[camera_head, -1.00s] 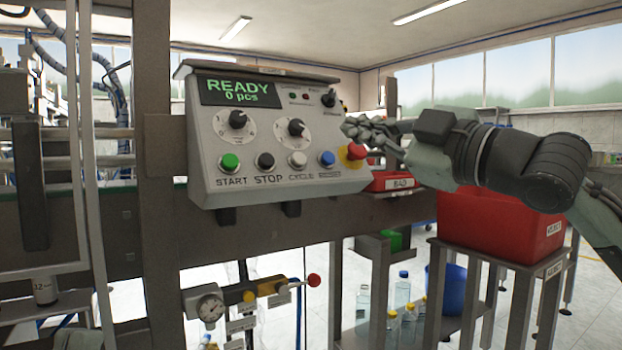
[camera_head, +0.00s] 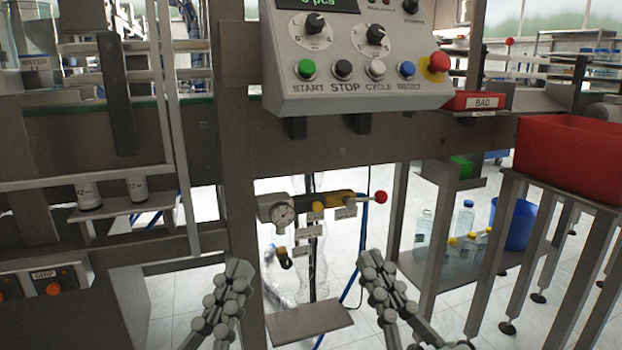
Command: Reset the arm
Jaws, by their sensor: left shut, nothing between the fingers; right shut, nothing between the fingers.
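My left gripper (camera_head: 238,270) shows at the bottom centre-left of the head view. It is shut and empty, pointing up in the picture. My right gripper (camera_head: 370,262) shows at the bottom centre-right, also shut and empty. Both are apart from the control panel (camera_head: 365,100) above them. The panel carries a green start button (camera_head: 306,69), a black stop button (camera_head: 343,70), a white cycle button, a blue button and a red knob on yellow (camera_head: 437,65). Most of both arms is outside the picture.
A pressure gauge with a red-knobbed valve (camera_head: 381,197) is mounted below the panel. A red bin (camera_head: 570,158) on a stand is at the right, with a smaller red BAD bin (camera_head: 478,101) beside the panel. Bottles and a blue bucket (camera_head: 514,222) stand lower right.

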